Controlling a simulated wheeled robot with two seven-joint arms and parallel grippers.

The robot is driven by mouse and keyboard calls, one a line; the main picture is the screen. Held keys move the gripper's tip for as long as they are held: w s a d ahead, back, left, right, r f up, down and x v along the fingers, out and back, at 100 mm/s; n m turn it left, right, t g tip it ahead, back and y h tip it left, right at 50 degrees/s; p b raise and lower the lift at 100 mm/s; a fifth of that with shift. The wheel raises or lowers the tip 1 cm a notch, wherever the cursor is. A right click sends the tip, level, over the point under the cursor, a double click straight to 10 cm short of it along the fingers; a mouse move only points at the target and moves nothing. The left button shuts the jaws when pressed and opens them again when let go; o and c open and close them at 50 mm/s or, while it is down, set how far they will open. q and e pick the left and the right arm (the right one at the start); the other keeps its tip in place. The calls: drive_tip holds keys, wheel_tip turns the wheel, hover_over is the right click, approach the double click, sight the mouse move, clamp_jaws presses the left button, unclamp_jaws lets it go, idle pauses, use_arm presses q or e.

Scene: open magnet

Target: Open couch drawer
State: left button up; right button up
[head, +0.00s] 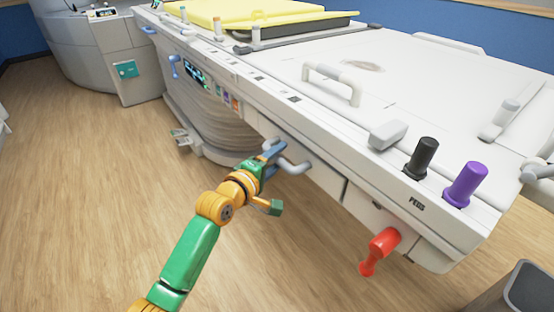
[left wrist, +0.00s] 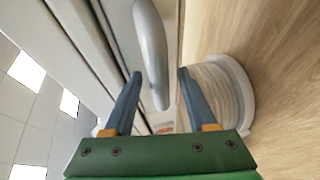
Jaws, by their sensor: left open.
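The couch (head: 300,110) is a long white patient table. Its drawer front (head: 318,172) is in the side facing me and looks flush with that side. A grey curved handle (head: 294,167) sticks out from it. My left gripper (head: 274,150) is at the handle, with its blue-grey fingers open. In the left wrist view, the handle (left wrist: 151,45) reaches down between the two spread fingertips (left wrist: 160,75), with a gap visible on the right side; contact on the left is unclear. My right gripper is not in view.
A red lever (head: 379,250) sticks out low at the couch's near end. Black (head: 422,158) and purple (head: 466,184) knobs stand on top. A dark bin (head: 528,288) is at lower right. The wood floor (head: 90,190) left of the couch is clear.

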use_arm(q)
clamp_jaws()
idle(0.8)
idle(0.5)
